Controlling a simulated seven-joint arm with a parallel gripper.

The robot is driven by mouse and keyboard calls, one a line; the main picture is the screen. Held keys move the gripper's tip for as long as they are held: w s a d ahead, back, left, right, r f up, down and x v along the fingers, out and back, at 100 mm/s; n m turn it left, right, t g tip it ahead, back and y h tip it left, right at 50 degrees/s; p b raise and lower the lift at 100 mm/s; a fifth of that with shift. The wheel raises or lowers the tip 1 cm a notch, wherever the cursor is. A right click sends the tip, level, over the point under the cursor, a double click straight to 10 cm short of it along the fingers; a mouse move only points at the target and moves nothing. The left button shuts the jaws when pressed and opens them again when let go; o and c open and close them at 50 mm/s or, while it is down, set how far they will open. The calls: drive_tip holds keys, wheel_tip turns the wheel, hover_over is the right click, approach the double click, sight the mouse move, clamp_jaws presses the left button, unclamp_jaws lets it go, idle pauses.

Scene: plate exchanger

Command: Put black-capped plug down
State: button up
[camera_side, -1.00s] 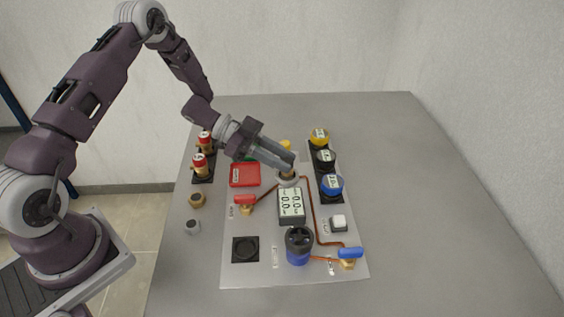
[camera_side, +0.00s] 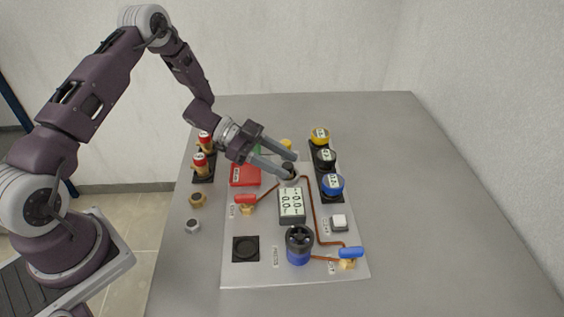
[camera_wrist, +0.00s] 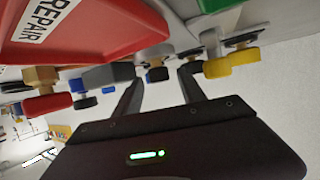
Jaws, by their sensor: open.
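The black-capped plug (camera_side: 288,167) sits at the grey round fitting (camera_side: 288,179) above the display box, with its dark top showing between my fingers. I cannot tell how deep it sits. My gripper (camera_side: 291,164) is open around it, one finger on each side. In the wrist view my gripper (camera_wrist: 160,72) shows its two fingers spread apart, and a small dark-topped part (camera_wrist: 157,74) lies between them, apart from both.
A red tray (camera_side: 245,174) and a red-handled valve (camera_side: 245,199) are to the left. The display box (camera_side: 291,204) is in front. The table's right side is clear.

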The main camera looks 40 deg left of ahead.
drive_tip(key=v, duration=0.3)
drive_tip(key=shift+a+r, duration=0.2)
drive_tip(key=shift+r, duration=0.1)
wheel_tip(320, 180, up, 7)
drive_tip(key=shift+d, duration=0.2)
